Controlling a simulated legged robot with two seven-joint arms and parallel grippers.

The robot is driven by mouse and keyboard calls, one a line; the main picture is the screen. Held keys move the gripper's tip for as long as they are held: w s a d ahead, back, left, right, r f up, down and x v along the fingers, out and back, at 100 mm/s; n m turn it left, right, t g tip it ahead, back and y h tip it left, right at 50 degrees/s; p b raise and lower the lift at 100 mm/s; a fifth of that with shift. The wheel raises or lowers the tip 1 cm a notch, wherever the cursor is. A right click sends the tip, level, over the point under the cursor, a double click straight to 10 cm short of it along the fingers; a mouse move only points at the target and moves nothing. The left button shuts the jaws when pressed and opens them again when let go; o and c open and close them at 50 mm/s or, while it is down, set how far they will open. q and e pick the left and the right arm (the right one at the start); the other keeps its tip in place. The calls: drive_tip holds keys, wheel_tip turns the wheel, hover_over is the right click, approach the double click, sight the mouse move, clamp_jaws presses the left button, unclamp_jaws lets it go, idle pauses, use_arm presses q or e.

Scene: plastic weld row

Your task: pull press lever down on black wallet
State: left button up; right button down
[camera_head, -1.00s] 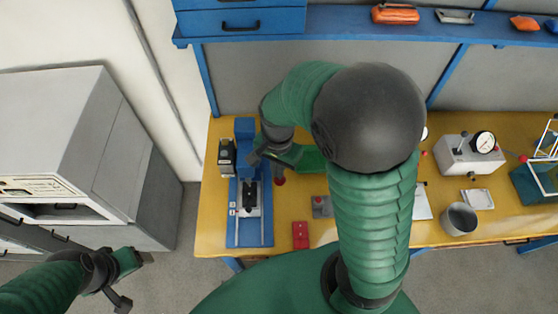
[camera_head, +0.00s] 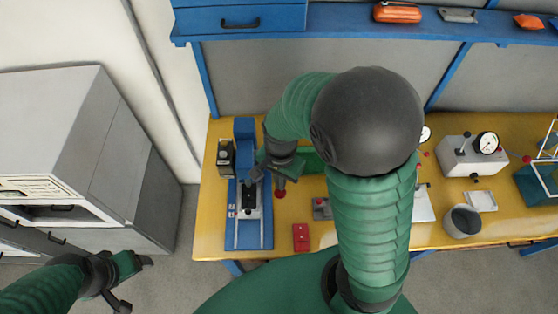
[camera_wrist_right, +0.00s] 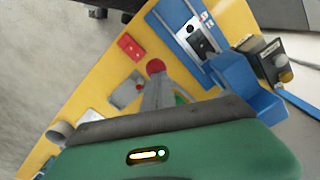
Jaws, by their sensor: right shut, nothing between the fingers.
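The blue press (camera_head: 245,133) stands at the left end of the yellow bench. The black wallet (camera_head: 249,199) lies flat on its light plate; it also shows in the right wrist view (camera_wrist_right: 194,41). The lever's red knob (camera_head: 281,195) is at the press's right side, and it also shows in the right wrist view (camera_wrist_right: 156,66). My right gripper (camera_head: 279,183) is shut and empty, its tips right at the knob; contact is unclear. Most of the lever's arm is hidden behind my gripper. My left gripper (camera_head: 138,268) hangs off the bench at lower left, its jaws unclear.
A black-and-silver unit (camera_head: 226,155) stands left of the press. A red box (camera_head: 301,236) and a grey switch block (camera_head: 322,208) lie to its right. A grey cabinet (camera_head: 125,165) is at left. My right arm hides the bench's middle.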

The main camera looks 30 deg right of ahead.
sight(281, 193)
drive_tip(key=shift+s+a+f+b, duration=0.1)
drive_tip(key=shift+s+f+b, duration=0.15)
drive_tip(key=shift+f, duration=0.3)
drive_tip(key=shift+s+a+f+b, duration=0.15)
drive_tip(key=shift+f+b, duration=0.15)
drive_tip(key=shift+f, duration=0.3)
drive_tip(key=shift+s+a+f+b, duration=0.1)
drive_tip(key=shift+s+f+b, duration=0.15)
drive_tip(key=shift+f, duration=0.55)
drive_tip(key=w+d+r+p, duration=0.1)
drive_tip(key=w+r+p, duration=0.1)
drive_tip(key=r+p, duration=0.4)
drive_tip(key=w+d+r+p, duration=0.1)
drive_tip(key=w+r+p, duration=0.1)
drive_tip(key=r+p, duration=0.5)
drive_tip(key=shift+d+r, duration=0.35)
drive_tip(key=shift+r, duration=0.2)
drive_tip(key=shift+w, duration=0.1)
